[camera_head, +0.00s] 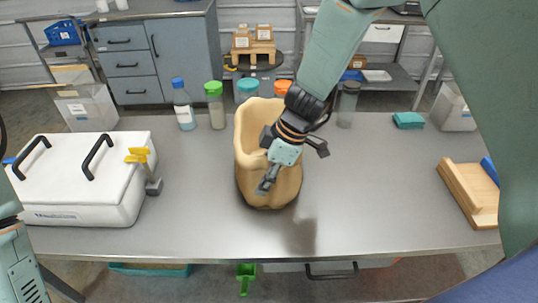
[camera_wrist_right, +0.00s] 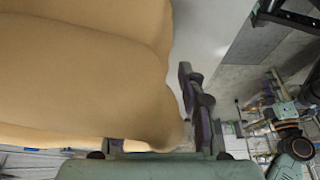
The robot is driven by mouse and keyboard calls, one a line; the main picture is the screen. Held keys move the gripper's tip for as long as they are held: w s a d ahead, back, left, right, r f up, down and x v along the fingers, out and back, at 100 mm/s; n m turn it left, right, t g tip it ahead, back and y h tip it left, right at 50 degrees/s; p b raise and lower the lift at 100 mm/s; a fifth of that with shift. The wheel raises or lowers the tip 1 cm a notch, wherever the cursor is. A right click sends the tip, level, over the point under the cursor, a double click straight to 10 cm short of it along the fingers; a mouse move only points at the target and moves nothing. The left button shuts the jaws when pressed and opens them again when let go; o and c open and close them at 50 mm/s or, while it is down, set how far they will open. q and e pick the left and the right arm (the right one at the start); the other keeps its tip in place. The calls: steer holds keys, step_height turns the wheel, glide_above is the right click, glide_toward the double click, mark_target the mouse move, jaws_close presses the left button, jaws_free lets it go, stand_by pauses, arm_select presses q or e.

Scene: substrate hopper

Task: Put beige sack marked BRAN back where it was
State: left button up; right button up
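A beige sack (camera_head: 247,130) stands upright on the grey table, with an open, hollow top. No BRAN lettering shows. My right gripper (camera_head: 292,166) is at the sack's front right side, with its fingers spread apart; one finger lies in front of the sack and another sticks out to the right. In the right wrist view the sack (camera_wrist_right: 85,75) fills the left part, close to the camera. One dark finger (camera_wrist_right: 195,105) shows beside the sack's edge; the other is hidden. My left gripper is out of view.
Bottles (camera_head: 183,105) and jars (camera_head: 215,105) line the back edge. A wooden block (camera_head: 468,195) and a teal cloth (camera_head: 408,120) are on the right. The table's front is clear.

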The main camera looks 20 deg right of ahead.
steer(key=shift+w+a+f, duration=0.1)
steer(key=shift+w+f, duration=0.05)
steer(key=shift+c, duration=0.7)
jaws_close()
